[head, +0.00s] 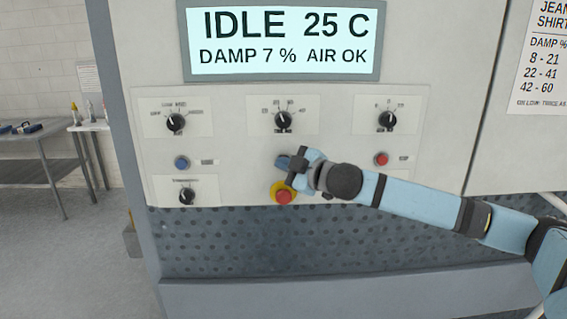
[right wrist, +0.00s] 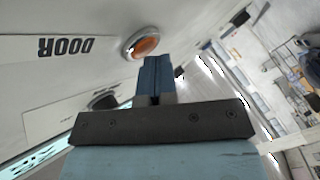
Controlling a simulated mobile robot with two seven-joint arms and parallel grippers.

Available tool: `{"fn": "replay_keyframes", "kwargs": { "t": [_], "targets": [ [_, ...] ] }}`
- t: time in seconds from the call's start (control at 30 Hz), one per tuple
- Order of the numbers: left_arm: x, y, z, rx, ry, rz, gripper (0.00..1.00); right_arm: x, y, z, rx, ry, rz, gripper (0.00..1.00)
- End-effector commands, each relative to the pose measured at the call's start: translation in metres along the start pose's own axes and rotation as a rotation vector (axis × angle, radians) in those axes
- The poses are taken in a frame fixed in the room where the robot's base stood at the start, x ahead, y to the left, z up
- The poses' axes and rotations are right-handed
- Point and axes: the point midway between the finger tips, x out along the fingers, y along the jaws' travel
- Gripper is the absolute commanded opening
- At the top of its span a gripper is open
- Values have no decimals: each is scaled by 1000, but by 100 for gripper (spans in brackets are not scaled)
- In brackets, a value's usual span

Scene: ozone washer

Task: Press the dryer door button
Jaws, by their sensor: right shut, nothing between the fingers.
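An amber button with a pale ring (right wrist: 145,45) sits on the panel beside the label DOOR (right wrist: 66,47) in the right wrist view. In the head view it is not visible; my right gripper and hand cover that part of the panel. My right gripper (head: 283,162) is shut and empty, at the middle of the control panel (head: 335,115). Its closed fingers also show in the right wrist view (right wrist: 157,78), with their tips just below the amber button in the picture. I cannot tell whether they touch it. My left gripper is not in view.
A red mushroom button on yellow (head: 283,197) is just below my gripper. A blue button (head: 181,163), a red button (head: 381,159) and several black knobs are around it. The display (head: 283,40) reads IDLE, 25 C, DAMP 7 %, AIR OK. A table (head: 40,145) stands far left.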

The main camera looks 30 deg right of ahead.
Motion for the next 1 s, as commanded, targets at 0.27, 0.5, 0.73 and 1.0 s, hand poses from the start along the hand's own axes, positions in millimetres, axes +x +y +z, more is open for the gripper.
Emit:
{"fn": "replay_keyframes", "kwargs": {
  "t": [0.27,0.5,0.73,1.0],
  "targets": [
    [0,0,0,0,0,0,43,-1,0,0,0,-1,0,0],
    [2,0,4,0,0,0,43,-8,-7,-4,0,0,-1,0],
    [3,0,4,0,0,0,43,-13,-10,-9,0,-1,1,0],
    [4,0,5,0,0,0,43,-14,-11,-10,0,0,0,0]
  ]
}}
